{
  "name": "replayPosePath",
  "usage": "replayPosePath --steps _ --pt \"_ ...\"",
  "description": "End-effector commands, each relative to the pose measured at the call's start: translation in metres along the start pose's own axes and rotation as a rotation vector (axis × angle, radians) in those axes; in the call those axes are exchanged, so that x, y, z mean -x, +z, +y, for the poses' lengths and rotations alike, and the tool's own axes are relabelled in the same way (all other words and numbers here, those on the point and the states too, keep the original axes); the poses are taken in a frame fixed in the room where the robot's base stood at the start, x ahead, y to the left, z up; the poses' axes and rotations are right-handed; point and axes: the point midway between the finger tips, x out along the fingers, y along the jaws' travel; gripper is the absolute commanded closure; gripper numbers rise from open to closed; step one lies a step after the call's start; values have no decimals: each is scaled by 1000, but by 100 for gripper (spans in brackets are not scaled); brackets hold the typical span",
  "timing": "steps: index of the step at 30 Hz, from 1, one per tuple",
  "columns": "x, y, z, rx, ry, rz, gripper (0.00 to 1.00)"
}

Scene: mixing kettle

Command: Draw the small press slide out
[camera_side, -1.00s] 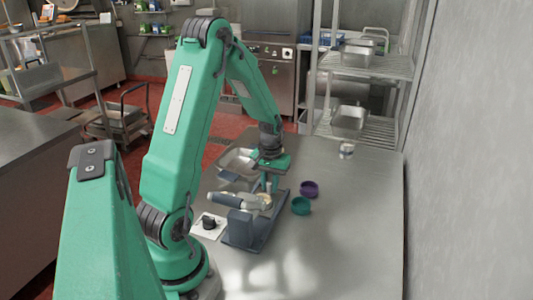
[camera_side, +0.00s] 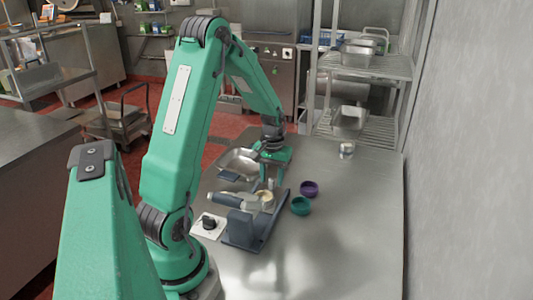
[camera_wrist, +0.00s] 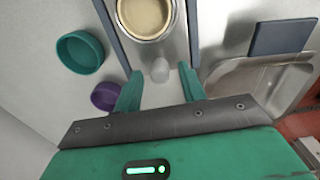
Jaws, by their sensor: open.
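The small press slide (camera_wrist: 175,48) is a pale metal strip between two dark rails in the wrist view. It carries a round cup with cream-coloured contents (camera_wrist: 145,15) and ends in a pale rounded knob (camera_wrist: 160,70). In the side view the press (camera_side: 240,232) is a dark frame on the table, with the cream-topped cup (camera_side: 265,198) on it. My gripper (camera_wrist: 159,76) is open at the slide's end. The knob shows between its two green fingertips, with space on both sides. Whether the fingers are level with the knob is unclear.
A teal bowl (camera_side: 301,206) and a purple bowl (camera_side: 310,189) stand right of the press. A steel pan (camera_side: 240,161) lies behind it at the left. A white plate with a black knob (camera_side: 208,224) sits left.

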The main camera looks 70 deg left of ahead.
Motion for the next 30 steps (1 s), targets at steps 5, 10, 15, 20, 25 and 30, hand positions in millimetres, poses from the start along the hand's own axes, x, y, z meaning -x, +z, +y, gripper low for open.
replayPosePath --steps 5,10,15,20,25,30 --pt "13 0 0 0 0 2 59" --pt "25 0 0 0 0 2 59" --pt "37 -1 0 0 0 2 59" --pt "48 0 0 0 0 2 59" --pt "53 0 0 0 0 -1 59" --pt "53 0 0 0 0 -1 59"
